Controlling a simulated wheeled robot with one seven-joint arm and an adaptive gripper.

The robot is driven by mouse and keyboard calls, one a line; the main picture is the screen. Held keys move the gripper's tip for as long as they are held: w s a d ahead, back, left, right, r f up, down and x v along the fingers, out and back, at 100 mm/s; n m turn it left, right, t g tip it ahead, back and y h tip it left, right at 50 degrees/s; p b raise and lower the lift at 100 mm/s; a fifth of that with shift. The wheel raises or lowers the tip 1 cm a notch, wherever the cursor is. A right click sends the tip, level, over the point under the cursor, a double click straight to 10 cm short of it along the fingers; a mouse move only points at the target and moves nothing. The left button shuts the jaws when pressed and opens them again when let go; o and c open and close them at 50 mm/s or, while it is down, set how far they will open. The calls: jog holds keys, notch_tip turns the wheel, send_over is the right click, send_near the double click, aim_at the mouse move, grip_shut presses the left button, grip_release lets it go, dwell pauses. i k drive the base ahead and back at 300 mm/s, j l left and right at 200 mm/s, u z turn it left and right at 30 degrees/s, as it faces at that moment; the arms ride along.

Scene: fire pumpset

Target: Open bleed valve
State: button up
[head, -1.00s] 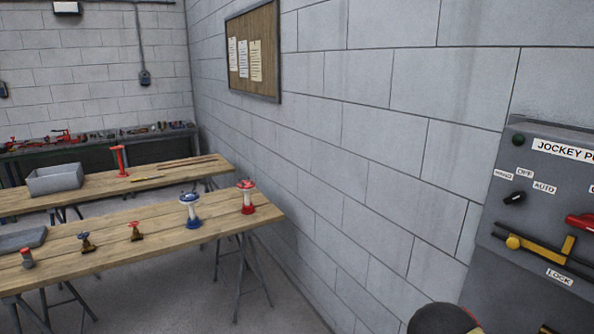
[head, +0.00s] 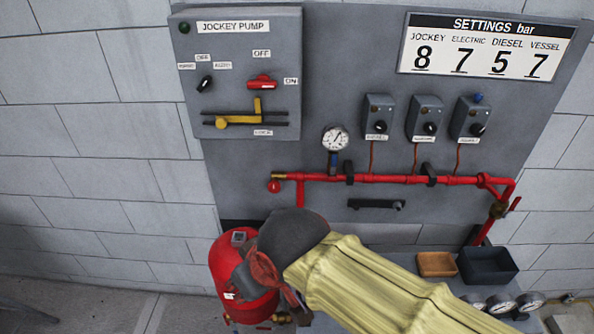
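A red pipe (head: 395,179) runs across the grey panel. At its left end are a brass fitting (head: 279,176) and a small red round part (head: 274,187). No label reads "bleed", so I cannot tell which is the bleed valve. My arm, in a yellow sleeve with a dark rounded joint, reaches in from the lower right. My gripper (head: 262,272) is partly hidden at the joint's lower left, over the red tank (head: 228,262); its fingers cannot be made out.
A jockey pump box (head: 240,100) with a yellow bar and red switch is at upper left. A pressure gauge (head: 335,138) and three switch boxes (head: 425,115) sit above the pipe.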

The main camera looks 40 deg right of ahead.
aim_at(273, 187)
jog(key=z, duration=0.95)
